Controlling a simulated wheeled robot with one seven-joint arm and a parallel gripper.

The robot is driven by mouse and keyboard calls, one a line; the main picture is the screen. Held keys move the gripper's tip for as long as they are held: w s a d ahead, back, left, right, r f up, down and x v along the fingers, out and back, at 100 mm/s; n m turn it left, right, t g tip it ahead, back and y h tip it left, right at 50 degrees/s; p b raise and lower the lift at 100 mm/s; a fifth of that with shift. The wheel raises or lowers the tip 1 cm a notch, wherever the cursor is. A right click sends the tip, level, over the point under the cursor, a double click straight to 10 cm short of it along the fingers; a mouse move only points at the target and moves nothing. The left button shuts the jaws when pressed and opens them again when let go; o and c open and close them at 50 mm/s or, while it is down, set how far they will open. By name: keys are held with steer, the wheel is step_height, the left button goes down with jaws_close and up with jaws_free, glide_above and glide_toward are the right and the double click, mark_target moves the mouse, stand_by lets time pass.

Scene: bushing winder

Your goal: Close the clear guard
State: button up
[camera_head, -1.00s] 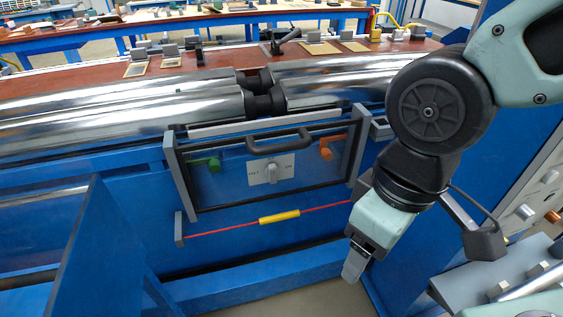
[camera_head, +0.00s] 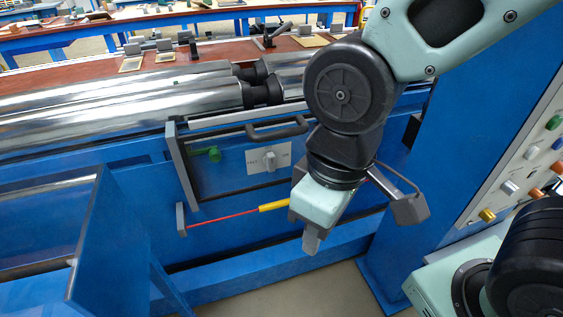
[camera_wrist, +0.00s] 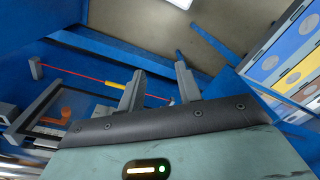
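The clear guard (camera_head: 180,165) is a see-through panel in a dark grey frame on the front of the blue machine. Its black bar handle (camera_head: 278,131) is at the upper edge. A green lever (camera_head: 212,154) and a selector knob (camera_head: 269,160) show in the framed area. I cannot tell how far the guard is swung. My arm hides its right part in the head view. My gripper (camera_head: 312,243) points down in front of and below the guard's right side, apart from it. In the wrist view its two fingers (camera_wrist: 160,72) are spread and empty.
A red rod with a yellow sleeve (camera_head: 273,206) runs below the guard. Steel rollers (camera_head: 120,98) lie above it. A blue slanted panel (camera_head: 115,240) juts out at left. A control panel with coloured buttons (camera_head: 510,187) stands at right. Floor shows below.

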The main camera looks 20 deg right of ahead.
steer(key=w+f, duration=0.1)
steer(key=w+f+m, duration=0.1)
steer(key=w+a+f+m+b, duration=0.1)
steer(key=f, duration=0.1)
steer(key=shift+w+y, duration=0.4)
jaws_close()
steer(key=w+f+m+t+y+b, duration=0.5)
steer(key=w+f+m+t, duration=0.1)
steer(key=w+f+m, duration=1.3)
steer(key=w+d+f+m+t+h+b, duration=0.1)
steer(key=w+d+f+m+t+h, duration=0.3)
steer(key=d+m, duration=0.5)
steer(key=w+d+f+m+t+h+b, duration=0.2)
steer(key=w+d+f+m+t, duration=0.25)
steer(key=m, duration=0.85)
steer(key=f+x, duration=0.1)
steer(key=x, duration=0.7)
steer(key=shift+s+d+f, duration=0.15)
steer(key=shift+d+f, duration=0.2)
steer(key=shift+f, duration=0.1)
